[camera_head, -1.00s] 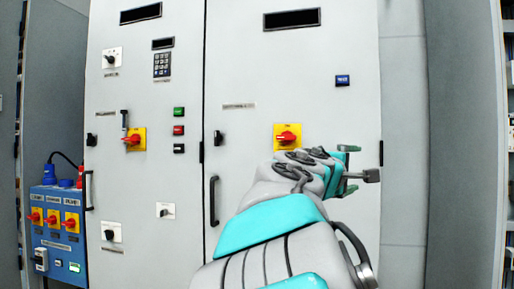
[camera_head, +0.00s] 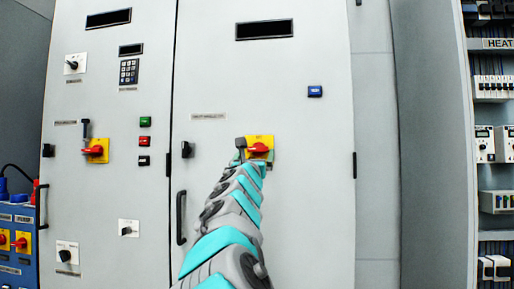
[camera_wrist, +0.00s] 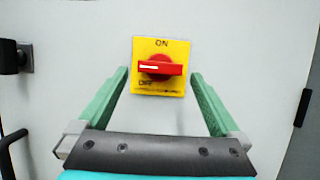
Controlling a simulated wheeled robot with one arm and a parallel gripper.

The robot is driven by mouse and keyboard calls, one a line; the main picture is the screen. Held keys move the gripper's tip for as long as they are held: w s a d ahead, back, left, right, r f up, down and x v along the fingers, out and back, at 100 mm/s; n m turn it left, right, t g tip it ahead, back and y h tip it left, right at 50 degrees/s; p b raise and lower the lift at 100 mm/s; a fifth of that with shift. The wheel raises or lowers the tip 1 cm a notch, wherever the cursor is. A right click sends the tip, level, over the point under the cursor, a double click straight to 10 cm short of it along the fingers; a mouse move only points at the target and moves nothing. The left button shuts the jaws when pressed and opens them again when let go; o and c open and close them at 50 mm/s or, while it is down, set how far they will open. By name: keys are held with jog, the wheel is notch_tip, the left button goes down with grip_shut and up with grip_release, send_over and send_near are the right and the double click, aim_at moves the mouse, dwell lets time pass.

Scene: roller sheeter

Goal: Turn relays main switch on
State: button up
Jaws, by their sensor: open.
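A yellow switch plate with a red handle (camera_head: 258,148) is on the right cabinet door. In the wrist view the red handle (camera_wrist: 160,68) lies horizontally, with a white mark towards its left end. The yellow plate (camera_wrist: 175,88) reads ON at the top and OFF at the lower left. My gripper (camera_wrist: 160,74) is open and empty, its green fingers to the left and right of the switch. The fingers look apart from the handle; the remaining gap in depth is hard to tell. In the head view my arm hides most of my gripper and the plate's lower left.
A similar red and yellow switch (camera_head: 96,150) is on the left door. A black door lock (camera_head: 187,149) and handle (camera_head: 181,217) stand left of my arm. A blue box (camera_head: 20,243) with more such switches is at far left. The door around the switch is flat and clear.

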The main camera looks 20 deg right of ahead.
aim_at(258, 150)
jog(key=p+x, duration=0.1)
jog(key=x, duration=0.1)
jog(key=shift+w+d+r, duration=0.1)
jog(key=shift+w+r, duration=0.1)
jog(key=shift+w, duration=0.1)
jog(key=shift+w+d+r, duration=0.1)
jog(key=shift+w+d, duration=0.15)
jog(key=shift+d, duration=0.05)
jog(key=c, duration=1.2)
